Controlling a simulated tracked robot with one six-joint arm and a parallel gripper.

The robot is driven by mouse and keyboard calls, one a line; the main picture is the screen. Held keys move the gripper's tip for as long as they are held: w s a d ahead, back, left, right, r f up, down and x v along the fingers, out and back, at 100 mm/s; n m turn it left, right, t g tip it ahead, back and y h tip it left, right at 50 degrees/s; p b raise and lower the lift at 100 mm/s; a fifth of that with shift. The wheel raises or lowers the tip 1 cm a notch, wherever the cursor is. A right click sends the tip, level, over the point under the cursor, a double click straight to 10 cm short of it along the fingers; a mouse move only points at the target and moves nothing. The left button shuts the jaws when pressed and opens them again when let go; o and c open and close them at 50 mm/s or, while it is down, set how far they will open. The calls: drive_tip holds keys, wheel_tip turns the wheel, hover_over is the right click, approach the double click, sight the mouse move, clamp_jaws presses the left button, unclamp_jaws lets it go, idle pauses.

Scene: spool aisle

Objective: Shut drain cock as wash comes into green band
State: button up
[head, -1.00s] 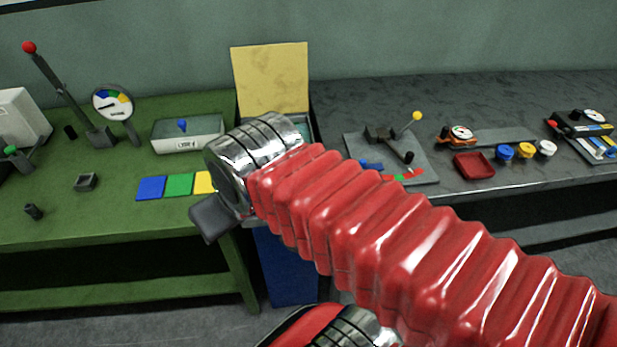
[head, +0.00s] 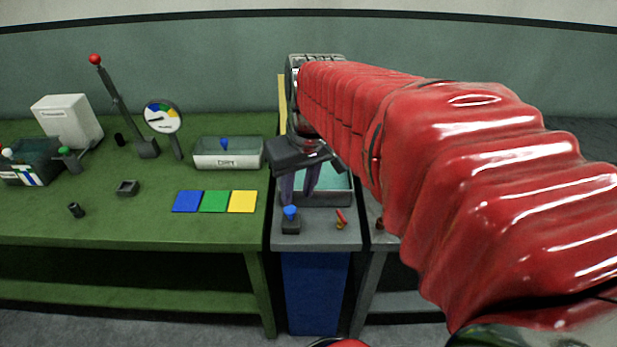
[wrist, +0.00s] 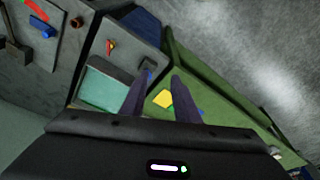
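A basin of teal wash (head: 335,183) is set in the narrow grey unit, and it also shows in the wrist view (wrist: 100,90). A small cock with a red handle and yellow body (head: 341,218) sits on the unit's front ledge; it looks like the drain cock and shows in the wrist view (wrist: 110,46). A blue-topped knob on a dark block (head: 290,218) stands left of it. My gripper (head: 299,188) is open and empty above the basin, its two dark purple fingers apart, touching neither control.
A round gauge with coloured bands (head: 162,117) and a red-balled lever (head: 118,100) stand on the green bench (head: 130,226). Blue, green and yellow squares (head: 214,201) lie near its right edge. My arm hides most of the right-hand grey bench.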

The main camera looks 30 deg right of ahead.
drive_tip(key=w+d+f+g, duration=0.1)
drive_tip(key=w+d+f, duration=0.1)
drive_tip(key=d, duration=0.7)
drive_tip(key=m+g+y, duration=0.1)
drive_tip(key=y, duration=0.1)
hover_over(344, 218)
drive_tip(key=d, duration=0.3)
wheel_tip(344, 218, down, 4)
drive_tip(key=shift+s+f, duration=0.1)
drive_tip(key=shift+s, duration=0.25)
drive_tip(key=shift+f, duration=0.1)
drive_tip(key=a+f, duration=0.1)
drive_tip(key=f, duration=0.8)
drive_tip(key=a+f, duration=0.1)
drive_tip(key=f, duration=0.3)
drive_tip(key=shift+w+a+f, duration=0.15)
drive_tip(key=shift+w+a, duration=0.15)
clamp_jaws()
